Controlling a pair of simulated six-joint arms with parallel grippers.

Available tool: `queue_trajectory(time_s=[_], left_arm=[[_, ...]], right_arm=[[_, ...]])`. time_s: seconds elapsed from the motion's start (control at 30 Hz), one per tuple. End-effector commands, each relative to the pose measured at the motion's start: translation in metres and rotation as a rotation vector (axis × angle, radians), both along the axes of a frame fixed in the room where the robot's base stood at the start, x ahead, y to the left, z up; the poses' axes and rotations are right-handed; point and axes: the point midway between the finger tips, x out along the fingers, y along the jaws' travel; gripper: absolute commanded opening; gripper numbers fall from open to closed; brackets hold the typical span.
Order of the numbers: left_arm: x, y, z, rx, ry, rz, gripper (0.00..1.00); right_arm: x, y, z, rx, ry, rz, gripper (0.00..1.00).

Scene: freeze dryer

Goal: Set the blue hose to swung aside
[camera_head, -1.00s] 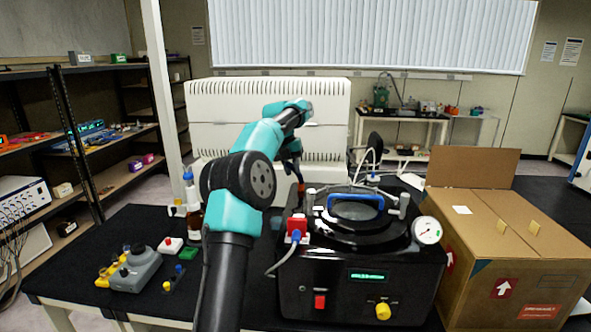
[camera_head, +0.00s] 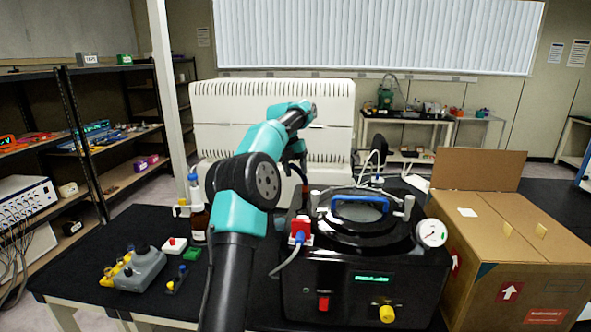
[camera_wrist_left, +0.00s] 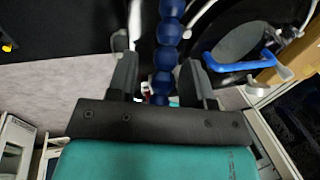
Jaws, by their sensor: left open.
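The blue hose (camera_wrist_left: 167,30) shows in the left wrist view as a chain of round blue beads. It runs down from the top edge between the two dark fingers of my left gripper (camera_wrist_left: 157,62). The gripper is open around the hose, with a gap visible on the left side; I cannot tell whether the right finger touches it. In the head view my left arm hides the hose, and the gripper is mostly hidden behind the wrist. My right gripper is in neither view.
The black freeze dryer (camera_head: 350,285) stands on the table, with a blue lid handle (camera_head: 360,199) and a pressure gauge (camera_head: 431,233). A brown bottle (camera_head: 198,218) and a grey control box (camera_head: 140,268) are left of my arm.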

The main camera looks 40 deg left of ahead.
Motion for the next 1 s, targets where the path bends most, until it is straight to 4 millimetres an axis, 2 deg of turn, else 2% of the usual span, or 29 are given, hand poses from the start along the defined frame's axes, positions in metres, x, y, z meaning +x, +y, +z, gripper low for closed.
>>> queue_trajectory(time_s=[0.23,0.7,1.0], left_arm=[[0.0,0.002,0.007,0.0,0.0,0.0,0.46],[-0.007,0.011,0.05,0.001,-0.001,0.001,0.46],[-0.007,0.015,0.064,0.002,-0.002,0.001,0.46]], right_arm=[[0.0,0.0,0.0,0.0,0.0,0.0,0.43],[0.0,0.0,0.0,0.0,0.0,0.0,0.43],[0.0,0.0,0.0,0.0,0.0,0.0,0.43]])
